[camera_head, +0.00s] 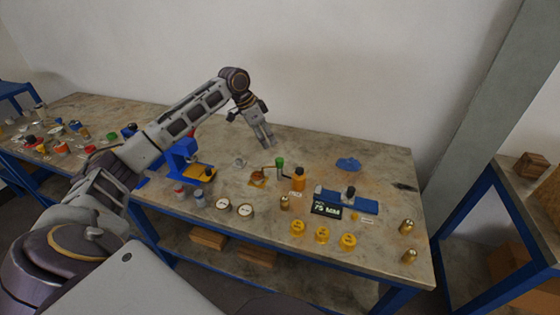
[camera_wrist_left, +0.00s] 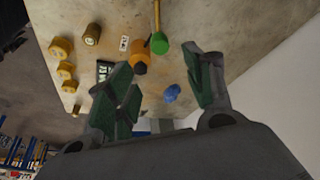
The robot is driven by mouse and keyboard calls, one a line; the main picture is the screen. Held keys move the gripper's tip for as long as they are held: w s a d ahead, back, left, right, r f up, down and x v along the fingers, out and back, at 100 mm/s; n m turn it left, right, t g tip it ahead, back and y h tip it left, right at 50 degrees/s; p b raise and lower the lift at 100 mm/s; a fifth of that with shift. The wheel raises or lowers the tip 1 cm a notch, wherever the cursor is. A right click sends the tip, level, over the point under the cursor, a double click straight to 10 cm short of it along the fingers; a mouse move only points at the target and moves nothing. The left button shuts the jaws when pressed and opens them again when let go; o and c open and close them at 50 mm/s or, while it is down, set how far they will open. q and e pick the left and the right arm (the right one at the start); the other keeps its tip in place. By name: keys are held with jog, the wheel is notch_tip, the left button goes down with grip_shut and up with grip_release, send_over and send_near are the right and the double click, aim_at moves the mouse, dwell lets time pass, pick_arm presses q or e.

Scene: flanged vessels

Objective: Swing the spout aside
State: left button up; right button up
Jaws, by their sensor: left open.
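A small device with a green cap (camera_head: 280,162) and a thin brass rod, seemingly the spout, stands near the middle of the bench. In the left wrist view the green cap (camera_wrist_left: 161,47) shows with the brass rod (camera_wrist_left: 156,15) running away from it. An orange cylinder (camera_head: 299,180) stands close beside it and also shows in the left wrist view (camera_wrist_left: 139,62). My left gripper (camera_head: 267,142) is open and empty above the bench, behind the green cap and apart from it. Its two fingers (camera_wrist_left: 160,65) are spread in the left wrist view. My right gripper is not in view.
A blue press (camera_head: 182,158) stands left of the device. Two round gauges (camera_head: 234,207), yellow caps (camera_head: 321,234) and a black 75 MM display (camera_head: 325,210) lie toward the front. A blue cloth-like lump (camera_head: 347,163) lies at back right. Bare bench (camera_head: 310,145) lies behind.

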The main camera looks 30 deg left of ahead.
aim_at(279, 159)
pick_arm(q)
jog(key=shift+f, duration=0.1)
jog(key=shift+x, duration=6.9)
grip_shut()
